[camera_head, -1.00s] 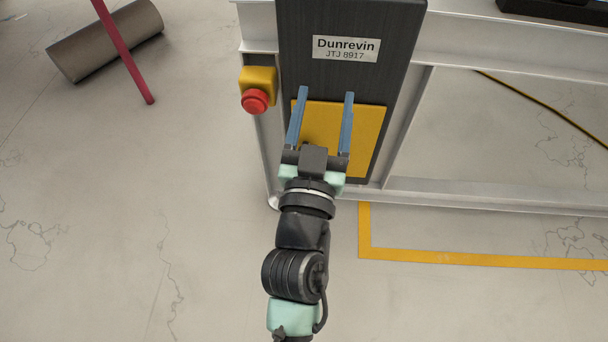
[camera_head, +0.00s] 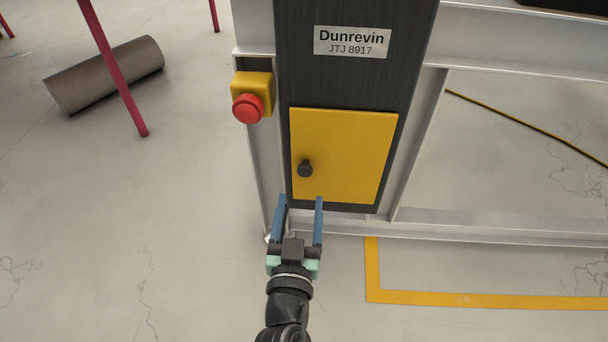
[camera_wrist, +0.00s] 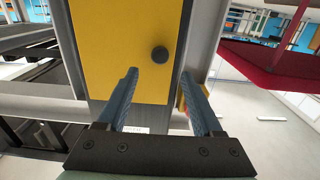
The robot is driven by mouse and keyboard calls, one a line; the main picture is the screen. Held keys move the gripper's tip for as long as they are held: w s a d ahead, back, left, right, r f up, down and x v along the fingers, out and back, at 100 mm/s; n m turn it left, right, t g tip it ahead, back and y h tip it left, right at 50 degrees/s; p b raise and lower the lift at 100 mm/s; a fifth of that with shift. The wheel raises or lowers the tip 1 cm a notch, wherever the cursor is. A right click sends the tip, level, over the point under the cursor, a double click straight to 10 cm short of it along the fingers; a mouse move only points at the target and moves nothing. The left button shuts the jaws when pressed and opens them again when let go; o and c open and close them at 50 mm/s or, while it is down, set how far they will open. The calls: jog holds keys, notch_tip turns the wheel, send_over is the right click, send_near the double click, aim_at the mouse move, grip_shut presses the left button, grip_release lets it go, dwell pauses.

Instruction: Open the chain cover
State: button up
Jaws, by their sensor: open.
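The chain cover (camera_head: 350,150) is a yellow panel low on a dark grey cabinet and lies flat in it, closed as far as I can see. Its round black knob (camera_head: 305,168) sits near its left edge. My gripper (camera_head: 302,200) is open and empty, its blue fingertips just below the knob in the head view. In the wrist view the cover (camera_wrist: 120,40) fills the upper left, and the knob (camera_wrist: 159,54) shows above and between my two fingers (camera_wrist: 157,78), apart from both.
A red push button (camera_head: 248,107) on a yellow box sticks out left of the cover. A light metal frame (camera_head: 500,230) runs around the cabinet.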

aim_at(304, 172)
jog(key=w, duration=0.8)
jog(key=shift+b, duration=0.4)
grip_shut()
dwell(1.0)
